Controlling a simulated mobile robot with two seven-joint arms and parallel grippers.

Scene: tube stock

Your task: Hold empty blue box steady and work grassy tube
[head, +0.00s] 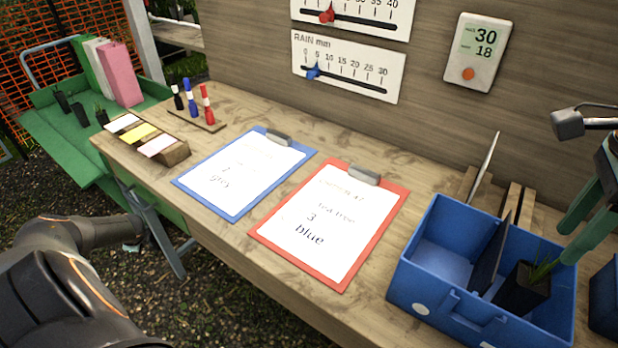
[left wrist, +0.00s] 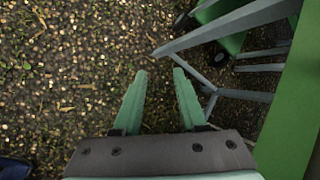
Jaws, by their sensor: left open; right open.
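A blue box (head: 432,282) with a dark divider (head: 490,255) stands on the bench at the right. Its left compartment looks empty. A black tube with grassy leaves (head: 524,290) stands, slightly tilted, in the right compartment. My right gripper (head: 568,246) is open, above the box's back right side, with its green fingertips close to the leaves; I cannot tell whether they touch. My left gripper (left wrist: 160,85) is open and empty over the gravel in the left wrist view; in the head view only my left arm shows, at lower left.
Another blue box (head: 605,302) is cut off at the right edge. A red clipboard (head: 330,225) reading "3 blue" and a blue clipboard (head: 244,174) lie on the bench. Colored markers (head: 190,97) and a card holder (head: 176,155) stand at left. A green cart (head: 60,150) holds several black tubes.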

